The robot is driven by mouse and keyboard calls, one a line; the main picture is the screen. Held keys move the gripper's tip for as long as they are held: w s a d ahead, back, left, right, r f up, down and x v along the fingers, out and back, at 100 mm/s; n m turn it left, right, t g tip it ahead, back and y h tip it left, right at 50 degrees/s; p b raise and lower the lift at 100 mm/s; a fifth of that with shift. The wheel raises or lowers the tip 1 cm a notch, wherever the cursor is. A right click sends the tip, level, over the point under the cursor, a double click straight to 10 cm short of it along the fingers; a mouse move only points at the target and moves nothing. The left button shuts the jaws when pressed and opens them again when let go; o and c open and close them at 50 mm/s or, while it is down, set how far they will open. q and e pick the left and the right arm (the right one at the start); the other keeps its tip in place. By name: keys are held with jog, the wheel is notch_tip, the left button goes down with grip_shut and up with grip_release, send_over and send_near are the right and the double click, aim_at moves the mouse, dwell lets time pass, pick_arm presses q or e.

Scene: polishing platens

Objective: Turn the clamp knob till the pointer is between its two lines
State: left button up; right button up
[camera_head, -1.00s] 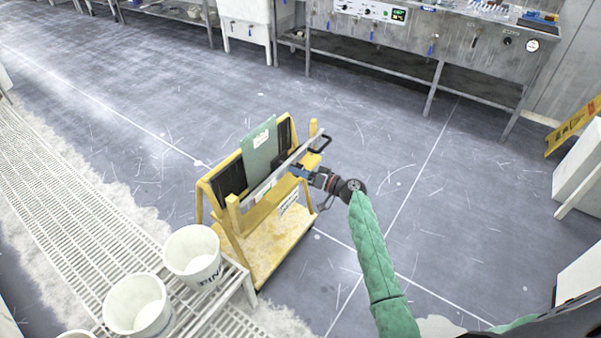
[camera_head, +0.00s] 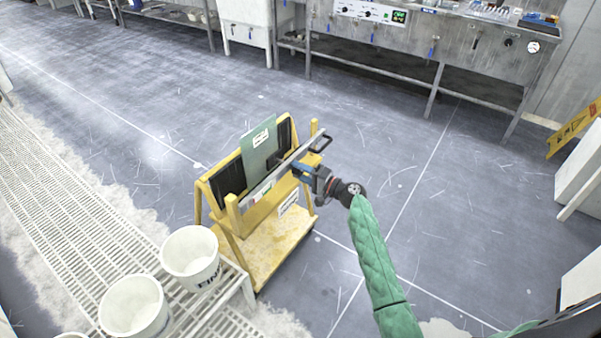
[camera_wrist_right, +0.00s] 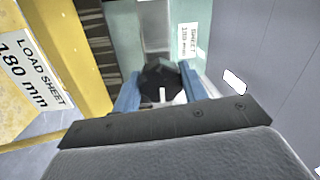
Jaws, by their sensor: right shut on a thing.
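The clamp knob (camera_wrist_right: 160,80) is black and sits between the blue fingers of my right gripper (camera_wrist_right: 158,92) in the right wrist view. A short white mark shows on its near face. I cannot make out the two lines. In the head view my right gripper (camera_head: 297,168) is at the front bar (camera_head: 262,188) of a yellow cart (camera_head: 276,240), shut on the knob, which the fingers hide there. A green sheet (camera_head: 259,150) stands upright in the cart behind the bar. My left gripper is not in view.
A label reading "LOAD SHEET 180 mm" (camera_wrist_right: 28,72) is on the yellow frame. White buckets (camera_head: 191,255) stand on a grating bench (camera_head: 65,215) at the left. A metal sink bench (camera_head: 420,42) runs along the back. The floor right of the cart is clear.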

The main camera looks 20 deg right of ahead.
jog(key=shift+m, duration=0.5)
jog(key=o, duration=1)
jog(key=shift+c, duration=0.2)
pick_arm(q)
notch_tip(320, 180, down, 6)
jog(key=b, duration=0.1)
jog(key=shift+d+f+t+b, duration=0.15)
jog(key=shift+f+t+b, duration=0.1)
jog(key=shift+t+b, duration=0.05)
pick_arm(e)
jog(key=v, duration=0.7)
jog(key=shift+s+d, duration=0.25)
jog(key=shift+s, duration=0.05)
